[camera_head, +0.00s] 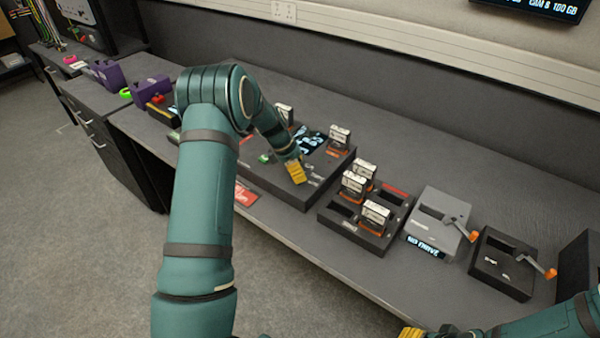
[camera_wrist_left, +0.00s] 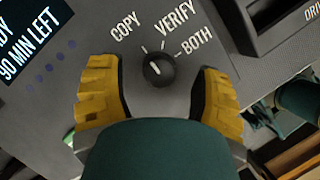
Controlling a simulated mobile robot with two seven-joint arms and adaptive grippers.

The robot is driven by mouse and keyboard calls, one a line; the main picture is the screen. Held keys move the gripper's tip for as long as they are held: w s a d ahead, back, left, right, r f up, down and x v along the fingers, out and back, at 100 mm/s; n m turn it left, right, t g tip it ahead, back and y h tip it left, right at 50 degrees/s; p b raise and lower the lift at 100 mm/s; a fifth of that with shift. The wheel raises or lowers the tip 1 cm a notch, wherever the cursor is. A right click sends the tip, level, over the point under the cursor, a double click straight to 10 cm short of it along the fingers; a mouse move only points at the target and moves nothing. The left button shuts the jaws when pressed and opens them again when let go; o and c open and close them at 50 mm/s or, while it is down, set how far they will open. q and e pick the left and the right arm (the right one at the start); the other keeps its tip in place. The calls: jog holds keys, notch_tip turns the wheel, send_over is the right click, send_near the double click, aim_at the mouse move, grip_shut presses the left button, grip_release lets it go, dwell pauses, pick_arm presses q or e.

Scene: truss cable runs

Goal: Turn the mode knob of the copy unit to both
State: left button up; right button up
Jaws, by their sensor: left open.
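The copy unit (camera_head: 262,183) is a dark, low box on the bench with a lit screen and drives standing in it. Its round black mode knob (camera_wrist_left: 158,68) shows in the left wrist view, with COPY, VERIFY and BOTH printed around it. The knob's short white mark seems to point up-left, towards COPY. My left gripper (camera_head: 296,172) is over the unit's front right part. In the left wrist view its yellow fingers (camera_wrist_left: 160,80) are open on either side of the knob, apart from it. My right gripper (camera_head: 411,333) shows only partly at the bottom edge; its jaws are unclear.
A dark dock (camera_head: 373,243) with upright drives stands right of the copy unit. Beyond it are a grey device (camera_head: 432,222) with an orange-tipped lever and a black one (camera_head: 497,265). Purple boxes (camera_head: 150,89) stand at the left. The bench behind the units is clear.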

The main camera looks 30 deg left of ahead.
pick_arm(q)
jog(key=shift+w+d+f, duration=0.15)
jog(key=shift+d+f, duration=0.05)
jog(key=shift+f, duration=0.4)
grip_shut()
